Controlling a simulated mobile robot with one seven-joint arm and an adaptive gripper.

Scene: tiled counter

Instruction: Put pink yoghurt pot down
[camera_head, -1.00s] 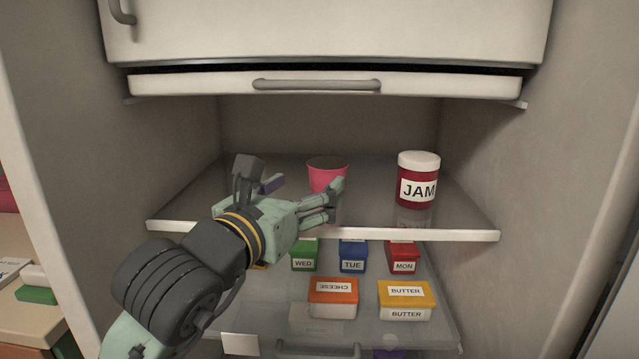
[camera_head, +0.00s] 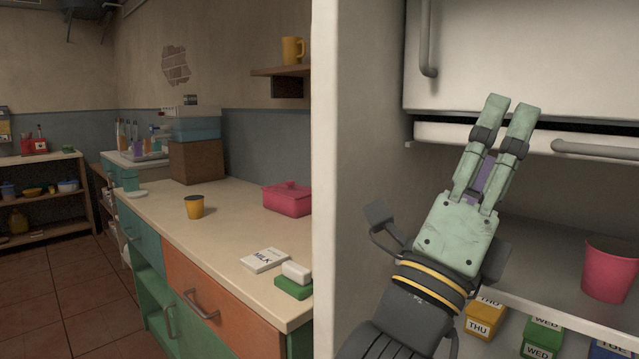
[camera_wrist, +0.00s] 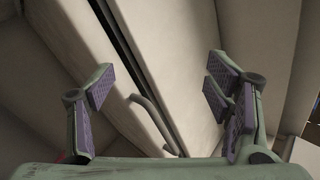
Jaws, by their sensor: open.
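The pink yoghurt pot (camera_head: 609,272) stands upright on the upper fridge shelf (camera_head: 560,250), at the right edge of the head view. Its right side is cut off by the frame. My gripper (camera_head: 512,108) is raised up and left of the pot, in front of the fridge's upper drawer, and clear of the pot. In the wrist view my gripper (camera_wrist: 160,95) is open with nothing between its fingers. Behind the fingers the wrist view shows pale fridge panels and a grey handle (camera_wrist: 155,122).
The fridge side wall (camera_head: 362,180) stands just left of my arm. Labelled boxes (camera_head: 486,315) sit below the shelf.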

